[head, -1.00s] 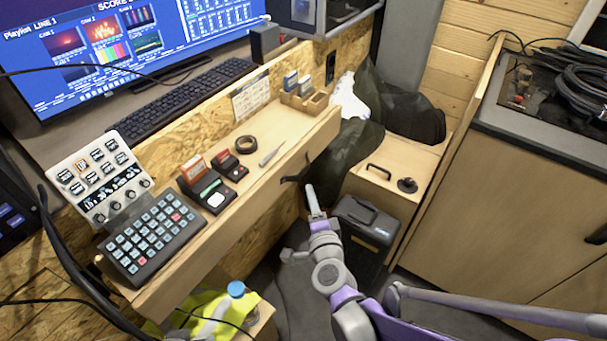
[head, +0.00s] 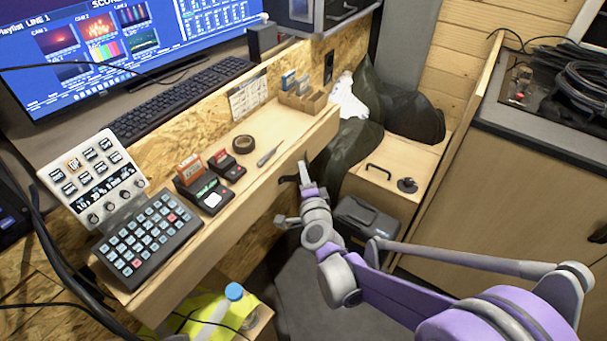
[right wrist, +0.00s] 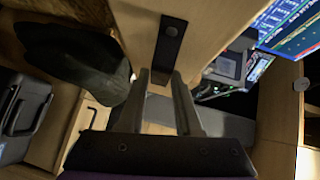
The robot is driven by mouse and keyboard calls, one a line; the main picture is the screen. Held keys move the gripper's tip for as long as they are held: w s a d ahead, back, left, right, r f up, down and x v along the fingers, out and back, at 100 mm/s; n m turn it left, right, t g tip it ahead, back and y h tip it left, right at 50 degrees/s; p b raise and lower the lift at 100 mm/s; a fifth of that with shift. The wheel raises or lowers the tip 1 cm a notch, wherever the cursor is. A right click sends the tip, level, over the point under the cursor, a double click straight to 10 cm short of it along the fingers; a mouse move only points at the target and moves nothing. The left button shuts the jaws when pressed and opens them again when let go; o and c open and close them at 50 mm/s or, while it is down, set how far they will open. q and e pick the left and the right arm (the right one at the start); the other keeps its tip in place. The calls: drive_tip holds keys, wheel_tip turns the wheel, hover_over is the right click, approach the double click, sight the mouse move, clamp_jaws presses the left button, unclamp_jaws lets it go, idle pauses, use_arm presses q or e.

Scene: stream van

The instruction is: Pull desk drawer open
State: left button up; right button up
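The desk drawer front (head: 255,203) is a long light-wood face below the narrow ledge, and I see no gap showing it open. Its dark handle (head: 288,179) sticks out near the right end. In the right wrist view the black handle (right wrist: 170,40) lies ahead of the fingers on the wooden face. My right gripper (head: 304,173) is at the handle in the head view. Its two fingers stand apart in the right wrist view (right wrist: 160,77), with the handle's near end close to the tips; I cannot tell whether they touch it. My left gripper is not in view.
The ledge carries a keypad (head: 148,237), card readers (head: 212,195), black tape (head: 243,144) and a small wooden organizer (head: 303,100). A black case (head: 362,220) stands on the floor beside my right arm. A wooden box (head: 395,180) and dark bag (head: 357,150) are behind.

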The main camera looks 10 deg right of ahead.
clamp_jaws()
idle(1.2)
